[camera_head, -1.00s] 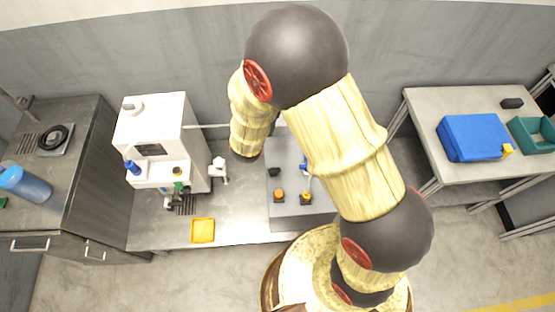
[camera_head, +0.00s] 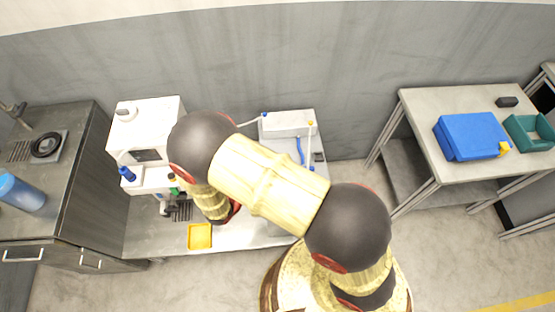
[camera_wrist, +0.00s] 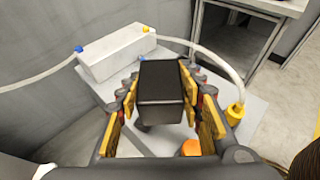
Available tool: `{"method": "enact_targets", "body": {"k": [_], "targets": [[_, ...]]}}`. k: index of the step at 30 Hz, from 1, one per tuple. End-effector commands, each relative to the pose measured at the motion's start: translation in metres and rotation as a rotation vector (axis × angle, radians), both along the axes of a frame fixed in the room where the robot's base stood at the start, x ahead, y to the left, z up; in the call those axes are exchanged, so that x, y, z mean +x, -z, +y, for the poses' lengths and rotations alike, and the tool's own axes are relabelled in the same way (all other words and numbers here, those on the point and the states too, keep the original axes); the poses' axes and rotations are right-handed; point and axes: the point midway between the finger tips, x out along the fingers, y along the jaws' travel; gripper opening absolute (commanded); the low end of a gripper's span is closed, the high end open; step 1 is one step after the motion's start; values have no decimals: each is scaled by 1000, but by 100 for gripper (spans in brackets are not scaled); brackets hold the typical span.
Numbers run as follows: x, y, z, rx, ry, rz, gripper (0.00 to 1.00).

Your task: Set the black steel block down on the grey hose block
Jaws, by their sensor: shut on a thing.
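My gripper (camera_wrist: 161,98) is shut on the black steel block (camera_wrist: 160,82), which sits between its yellow-padded fingers in the wrist view. The pale grey hose block (camera_wrist: 116,52) lies beyond the held block, up and to the left, with a blue fitting at one end and a yellow one at the other. The two blocks look apart. The hose block also shows in the head view (camera_head: 286,124), at the back of the bench right of my arm. In the head view my arm hides the gripper and the black block.
Pale hoses run from the hose block's ends, one to a yellow fitting (camera_wrist: 235,114). A white machine (camera_head: 148,150) stands left of my arm, with a yellow tray (camera_head: 200,236) in front. A blue case (camera_head: 470,137) and teal bin (camera_head: 530,132) are on the right table.

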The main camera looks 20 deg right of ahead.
Motion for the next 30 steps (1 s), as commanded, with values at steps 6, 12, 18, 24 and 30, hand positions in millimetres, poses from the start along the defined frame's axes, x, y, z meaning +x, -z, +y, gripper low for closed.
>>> {"method": "enact_targets", "body": {"k": [6,12,18,24,30], "targets": [[39,21,-20,-1,5,-2,0],[71,44,-35,-2,2,0,0],[92,70,-44,-1,1,-2,0],[101,80,-47,-1,-1,-2,0],[108,91,-52,-2,0,-1,0]]}}
